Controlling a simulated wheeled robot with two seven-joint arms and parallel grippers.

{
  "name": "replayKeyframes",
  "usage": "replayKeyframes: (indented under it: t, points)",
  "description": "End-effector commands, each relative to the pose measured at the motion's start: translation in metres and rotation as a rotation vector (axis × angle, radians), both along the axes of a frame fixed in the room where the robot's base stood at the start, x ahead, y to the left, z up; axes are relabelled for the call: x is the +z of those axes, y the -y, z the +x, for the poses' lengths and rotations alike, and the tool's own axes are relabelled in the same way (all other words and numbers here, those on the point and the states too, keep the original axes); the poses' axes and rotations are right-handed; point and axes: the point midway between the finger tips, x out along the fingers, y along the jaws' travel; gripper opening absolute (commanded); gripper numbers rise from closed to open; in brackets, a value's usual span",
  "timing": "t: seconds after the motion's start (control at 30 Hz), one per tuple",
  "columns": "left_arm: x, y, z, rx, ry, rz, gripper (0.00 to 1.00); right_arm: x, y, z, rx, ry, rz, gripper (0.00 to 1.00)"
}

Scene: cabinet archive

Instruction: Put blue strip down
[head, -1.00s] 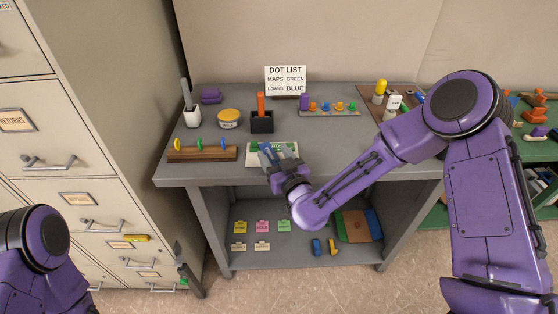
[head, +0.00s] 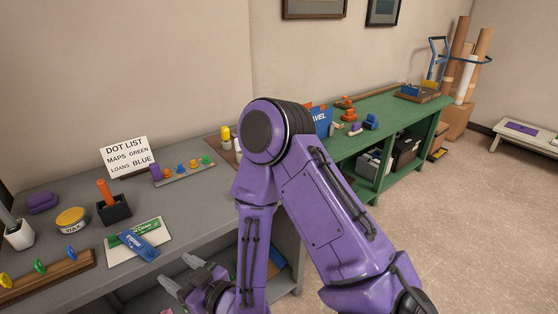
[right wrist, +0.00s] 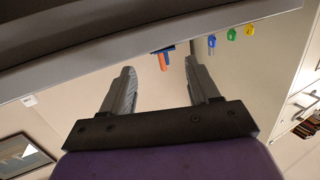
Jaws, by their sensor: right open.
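The blue strip (head: 138,246) lies slantwise on the white and green card (head: 118,253) near the front edge of the grey desk (head: 75,180). It covers part of the card. My right gripper (head: 180,273) is open and empty, in front of the desk edge, to the right of the strip and apart from it. In the right wrist view its two fingers (right wrist: 162,85) stand wide apart with nothing between them. My left gripper is not in view.
A black holder with an orange handle (head: 107,193), a yellow tin (head: 72,219) and a ring rack (head: 45,279) stand near the card. The "DOT LIST" sign (head: 126,157) stands behind. A green bench (head: 410,118) is to the right, with open floor before it.

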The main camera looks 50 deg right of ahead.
Motion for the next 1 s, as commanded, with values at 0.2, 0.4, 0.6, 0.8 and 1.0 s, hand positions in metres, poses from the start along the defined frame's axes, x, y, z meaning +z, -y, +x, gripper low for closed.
replayKeyframes:
  t: [0.2, 0.4, 0.6, 0.8, 1.0]
  points:
    - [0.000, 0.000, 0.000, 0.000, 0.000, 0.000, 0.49, -0.181, 0.056, -0.109, -0.236, -0.675, 0.093, 0.61]
    - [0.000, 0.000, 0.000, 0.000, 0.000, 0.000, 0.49, -0.249, 0.108, -0.221, -0.586, -1.036, 0.159, 0.61]
    - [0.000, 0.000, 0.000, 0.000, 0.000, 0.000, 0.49, -0.256, 0.118, -0.242, -0.668, -1.085, 0.174, 0.61]
    - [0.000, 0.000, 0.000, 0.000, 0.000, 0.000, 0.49, -0.256, 0.117, -0.241, -0.665, -1.082, 0.175, 0.61]
    - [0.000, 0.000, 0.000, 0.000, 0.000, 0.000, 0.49, -0.256, 0.117, -0.240, -0.664, -1.081, 0.175, 0.61]
